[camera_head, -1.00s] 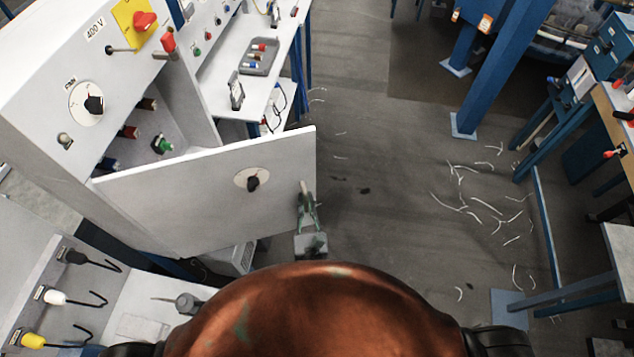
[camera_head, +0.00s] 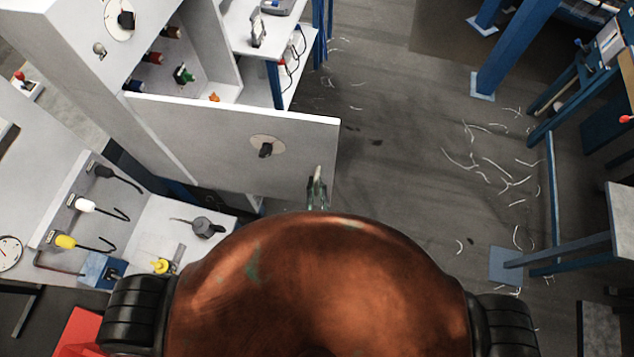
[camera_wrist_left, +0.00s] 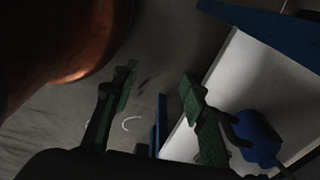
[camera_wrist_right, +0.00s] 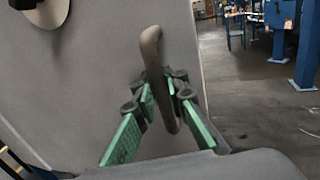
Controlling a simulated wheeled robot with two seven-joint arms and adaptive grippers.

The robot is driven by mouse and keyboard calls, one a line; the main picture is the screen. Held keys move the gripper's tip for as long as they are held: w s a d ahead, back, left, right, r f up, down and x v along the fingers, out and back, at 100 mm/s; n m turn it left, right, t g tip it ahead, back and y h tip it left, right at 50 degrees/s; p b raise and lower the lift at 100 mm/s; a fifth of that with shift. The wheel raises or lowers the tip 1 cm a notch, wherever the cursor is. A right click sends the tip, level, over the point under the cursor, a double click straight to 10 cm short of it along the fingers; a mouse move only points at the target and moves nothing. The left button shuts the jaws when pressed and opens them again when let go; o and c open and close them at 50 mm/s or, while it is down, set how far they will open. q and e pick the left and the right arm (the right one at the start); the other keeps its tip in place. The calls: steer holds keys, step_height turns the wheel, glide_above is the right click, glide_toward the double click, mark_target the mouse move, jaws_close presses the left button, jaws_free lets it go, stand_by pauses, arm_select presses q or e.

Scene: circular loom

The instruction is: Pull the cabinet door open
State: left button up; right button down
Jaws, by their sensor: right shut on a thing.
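The grey cabinet door (camera_head: 215,150) stands swung out from the cabinet (camera_head: 65,65), whose inside with several coloured knobs shows above it. A round plate with a black knob (camera_head: 266,149) is on the door's face. My right gripper (camera_head: 317,188) is at the door's free edge. In the right wrist view my right gripper (camera_wrist_right: 162,92) has its green fingers shut around the upright beige handle (camera_wrist_right: 152,50) on the door (camera_wrist_right: 100,70). In the left wrist view my left gripper (camera_wrist_left: 158,88) has its green fingers wide apart with nothing between them.
A white bench with hooked cables (camera_head: 85,205) and a grey clamp (camera_head: 203,228) lies at the left. A blue post (camera_head: 515,50) and blue-legged tables stand at the right. The middle floor (camera_head: 410,150) is clear except for scattered pale wire pieces (camera_head: 500,170).

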steer(key=c, duration=2)
jaws_free()
arm_select(q)
steer(key=shift+s+f, duration=0.1)
steer(key=shift+s, duration=0.45)
